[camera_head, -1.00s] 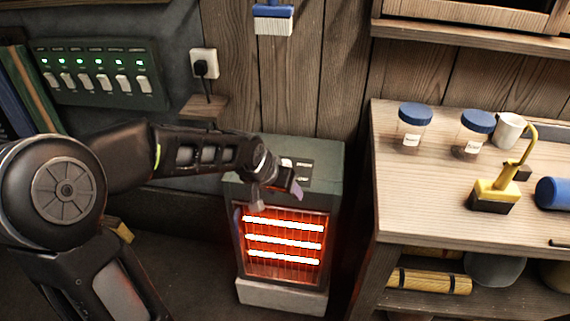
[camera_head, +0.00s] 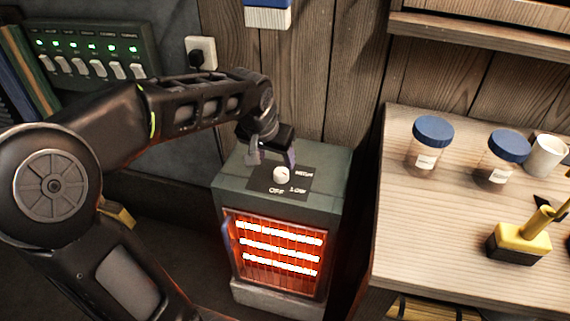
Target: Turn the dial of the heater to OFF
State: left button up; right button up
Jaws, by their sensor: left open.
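The heater (camera_head: 335,180) is a dark green box standing on a pale base, with several bars glowing orange behind its front grille. On its top is a dark plate with a white round dial (camera_head: 281,174). The labels OFF and LOW show in front of the dial, and another label, seemingly MEDIUM, shows to its right. I cannot tell where the dial points. My left gripper (camera_head: 272,161) is open just behind and above the dial, with its fingertips pointing down. It seems apart from the dial. My right gripper is not in view.
A wooden workbench (camera_head: 440,230) stands right of the heater, with blue-lidded jars (camera_head: 430,145), a white mug (camera_head: 545,155) and a yellow tool (camera_head: 520,243) on it. A switch panel (camera_head: 95,62) and a wall socket (camera_head: 201,53) are at the upper left.

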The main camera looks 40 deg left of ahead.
aim_at(281, 171)
pick_arm(q)
jog(key=shift+b+x, duration=0.35)
jog(key=shift+x, duration=3.6)
jog(key=shift+c, duration=0.4)
grip_shut()
